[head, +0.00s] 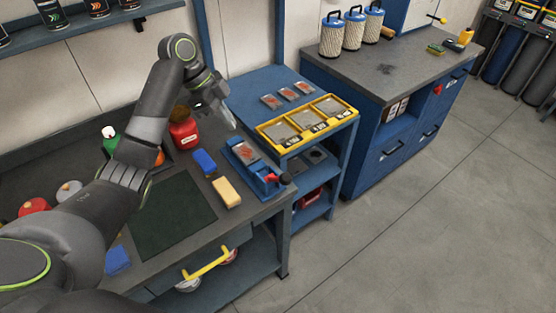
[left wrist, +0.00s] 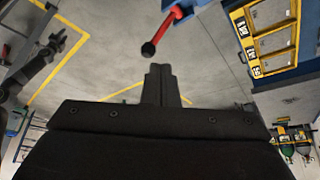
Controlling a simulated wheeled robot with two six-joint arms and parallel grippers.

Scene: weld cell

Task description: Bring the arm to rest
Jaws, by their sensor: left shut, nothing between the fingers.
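My left arm reaches in from the left over the workbench (head: 110,230). Its gripper (head: 229,122) hangs above the bench near the blue clamp fixture (head: 268,183), apart from it. In the left wrist view the fingers (left wrist: 160,84) are together with nothing between them. The fixture holds a grey plate and has a red-handled lever; the red handle (left wrist: 168,30) with its black knob also shows in the left wrist view. My right gripper does not show in the head view.
A yellow tray (head: 263,128) with several compartments sits on the blue cart (head: 240,88). A red container (head: 184,134), a blue block (head: 204,160) and a yellow block (head: 227,192) stand by the dark mat (head: 170,220). Floor (head: 420,240) to the right is clear.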

